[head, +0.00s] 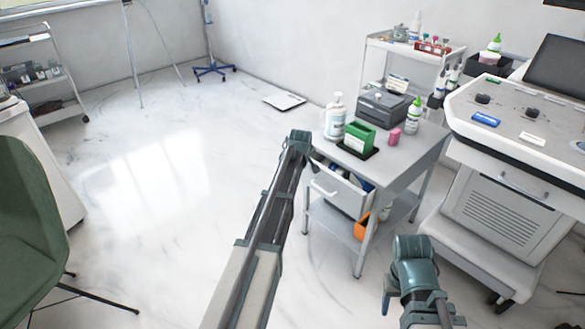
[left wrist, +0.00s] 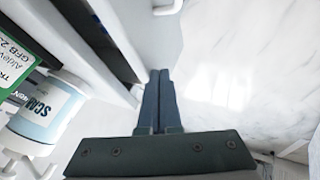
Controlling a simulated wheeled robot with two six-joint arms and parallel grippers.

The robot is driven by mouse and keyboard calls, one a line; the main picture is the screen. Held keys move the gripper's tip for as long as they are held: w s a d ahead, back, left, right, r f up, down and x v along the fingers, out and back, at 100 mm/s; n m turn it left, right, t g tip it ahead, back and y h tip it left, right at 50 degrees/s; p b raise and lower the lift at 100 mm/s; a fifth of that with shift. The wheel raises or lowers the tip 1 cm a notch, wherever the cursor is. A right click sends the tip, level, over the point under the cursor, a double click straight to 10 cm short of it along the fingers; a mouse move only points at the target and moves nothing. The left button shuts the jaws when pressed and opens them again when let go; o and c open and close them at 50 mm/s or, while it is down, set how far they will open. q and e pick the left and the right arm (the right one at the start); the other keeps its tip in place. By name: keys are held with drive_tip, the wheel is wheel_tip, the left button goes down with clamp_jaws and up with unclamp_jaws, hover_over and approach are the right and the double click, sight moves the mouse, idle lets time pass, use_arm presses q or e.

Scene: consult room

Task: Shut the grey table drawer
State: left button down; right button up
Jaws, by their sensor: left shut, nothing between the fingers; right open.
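The grey table (head: 405,158) stands right of centre in the head view. Its drawer (head: 343,195) is pulled out to the front left, with its handle (head: 323,189) and some contents showing. My left arm reaches up beside the drawer; its fingers are hidden in the head view. In the left wrist view my left gripper (left wrist: 160,75) is shut and empty, its tips close by the drawer front (left wrist: 148,38); I cannot tell whether they touch. The handle (left wrist: 168,9) shows beyond. My right gripper (head: 388,290) is low in front of the table, open and apart from it.
A white bottle (head: 335,118), a green box (head: 360,137) and a pink item (head: 394,137) stand on the tabletop. A large console (head: 515,205) stands close on the right. An orange item (head: 362,227) is on the lower shelf. The floor to the left is mostly clear.

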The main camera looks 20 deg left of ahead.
use_arm(q)
drive_tip(key=shift+w+d, duration=0.25)
drive_tip(key=shift+w, duration=0.35)
drive_tip(key=shift+w+d, duration=0.25)
drive_tip(key=shift+w, duration=0.35)
